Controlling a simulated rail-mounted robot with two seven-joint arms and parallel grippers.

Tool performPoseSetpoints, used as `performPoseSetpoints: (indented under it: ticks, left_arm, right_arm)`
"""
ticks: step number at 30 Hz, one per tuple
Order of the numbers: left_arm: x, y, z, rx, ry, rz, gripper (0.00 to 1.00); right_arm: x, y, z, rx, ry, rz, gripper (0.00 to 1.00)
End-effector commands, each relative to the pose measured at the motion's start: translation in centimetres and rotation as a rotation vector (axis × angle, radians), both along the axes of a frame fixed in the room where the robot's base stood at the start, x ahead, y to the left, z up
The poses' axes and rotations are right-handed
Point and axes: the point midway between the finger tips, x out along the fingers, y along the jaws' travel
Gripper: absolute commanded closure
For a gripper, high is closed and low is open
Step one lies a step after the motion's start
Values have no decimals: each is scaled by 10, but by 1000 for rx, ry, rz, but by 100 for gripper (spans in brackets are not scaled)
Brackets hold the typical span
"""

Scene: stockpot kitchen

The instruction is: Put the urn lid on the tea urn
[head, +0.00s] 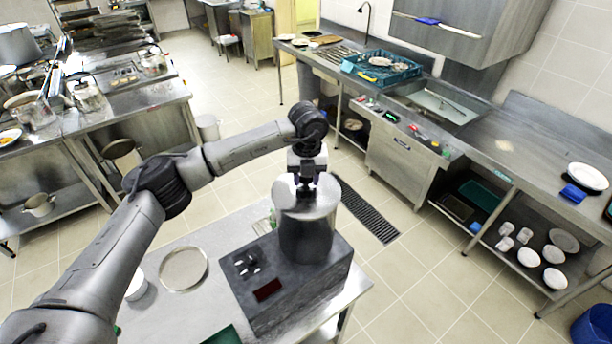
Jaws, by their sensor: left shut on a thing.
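The urn lid (289,203) is a round, light metal disc in the middle of the head view. My left gripper (306,188) comes down on it from above and is shut on it at its centre. The tea urn (305,240) is a dark grey metal cylinder directly beneath the lid. The lid covers the urn's mouth from this angle, so I cannot tell whether the lid touches the rim or hangs just above it. My right gripper is out of view.
The urn stands on a dark box (290,290) with knobs and a red panel, on a steel table (190,312). A round metal ring or tray (183,269) lies left of it. A floor drain (366,211) is behind. Counters line both sides.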

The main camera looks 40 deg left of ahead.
Motion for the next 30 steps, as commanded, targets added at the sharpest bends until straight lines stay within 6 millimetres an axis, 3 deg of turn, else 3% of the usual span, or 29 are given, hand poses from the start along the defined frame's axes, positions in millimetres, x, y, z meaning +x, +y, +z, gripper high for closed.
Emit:
performPoseSetpoints:
  ticks: [8,9,18,26,30]
  left_arm:
    - [0,0,1,-1,-1,0,100]
    - [0,0,1,-1,-1,0,59]
    - [0,0,0,0,0,0,31]
    - [0,0,1,0,0,0,31]
    - [1,0,13,-1,-4,0,31]
  right_arm:
    - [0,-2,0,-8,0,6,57]
    - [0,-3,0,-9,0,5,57]
    - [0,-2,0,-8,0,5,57]
    - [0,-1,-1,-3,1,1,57]
    - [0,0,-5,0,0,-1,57]
